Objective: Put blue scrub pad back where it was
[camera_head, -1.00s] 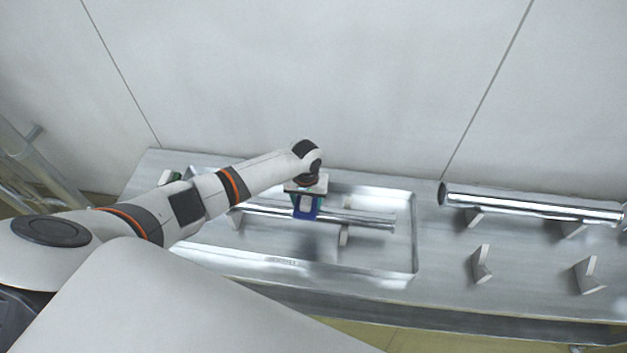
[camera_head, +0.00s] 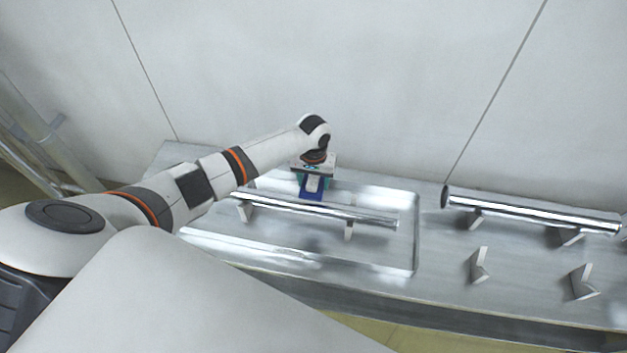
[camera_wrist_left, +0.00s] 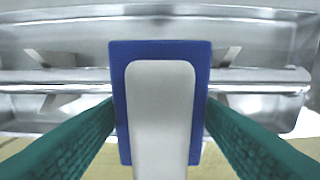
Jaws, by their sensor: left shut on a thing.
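The blue scrub pad (camera_head: 312,193) has a white handle and hangs below my left gripper (camera_head: 313,180), over the back part of the metal tray (camera_head: 415,240). In the left wrist view the pad (camera_wrist_left: 119,100) is a blue rectangle with the white handle in front. In the head view the pad is behind the shiny tube in the tray. Whether it touches the tray floor, I cannot tell. My right gripper is in neither view.
A shiny tube (camera_head: 350,212) rests on small grey supports in the tray. A second tube (camera_head: 530,211) lies on supports to the right, with two empty supports (camera_head: 480,265) in front. A pale wall (camera_head: 330,60) stands close behind the table.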

